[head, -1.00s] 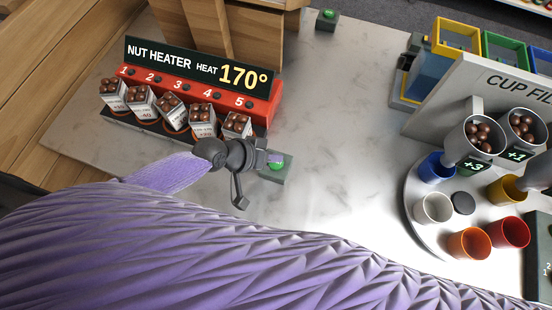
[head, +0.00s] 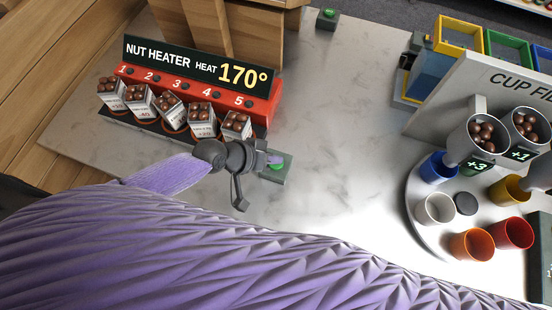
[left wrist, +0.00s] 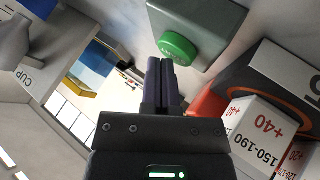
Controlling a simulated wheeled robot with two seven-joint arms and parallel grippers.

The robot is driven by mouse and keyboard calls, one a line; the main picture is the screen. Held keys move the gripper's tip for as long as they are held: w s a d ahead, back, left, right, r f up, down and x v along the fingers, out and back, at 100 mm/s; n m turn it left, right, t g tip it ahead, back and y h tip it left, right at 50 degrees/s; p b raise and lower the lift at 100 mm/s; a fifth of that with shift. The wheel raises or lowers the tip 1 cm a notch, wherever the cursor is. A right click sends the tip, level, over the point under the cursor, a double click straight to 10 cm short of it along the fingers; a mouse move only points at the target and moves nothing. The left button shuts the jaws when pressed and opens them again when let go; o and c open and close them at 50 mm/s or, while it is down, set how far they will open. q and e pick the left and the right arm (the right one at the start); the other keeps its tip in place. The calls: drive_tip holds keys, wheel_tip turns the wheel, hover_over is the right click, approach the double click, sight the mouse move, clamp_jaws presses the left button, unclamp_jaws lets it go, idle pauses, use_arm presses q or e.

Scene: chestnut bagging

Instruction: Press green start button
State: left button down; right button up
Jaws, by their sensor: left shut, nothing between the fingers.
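A round green button (head: 278,167) sits on a small grey box (head: 274,179) at the right end of the nut heater. In the left wrist view the green button (left wrist: 177,47) is right by the fingertips. My left gripper (head: 276,159) is shut and empty, with its fingertips at the far edge of the button in the head view. The fingers (left wrist: 160,62) lie side by side in the left wrist view. I cannot tell whether they touch the button. My right gripper is not in view.
The nut heater (head: 200,66) reads 170° and holds several nut-filled boxes just left of my gripper. A second green button (head: 328,13) stands at the back. The cup filler's turntable (head: 420,222) with coloured cups is at right. The counter between (head: 345,130) is clear.

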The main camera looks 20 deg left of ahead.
use_arm(q)
drive_tip(key=shift+f, duration=0.3)
idle(0.5)
drive_tip(key=shift+r+p, duration=0.55)
drive_tip(key=shift+r, duration=0.3)
wheel_tip(320, 180, up, 5)
drive_tip(key=p, duration=0.5)
drive_tip(key=shift+a, duration=0.1)
idle(0.4)
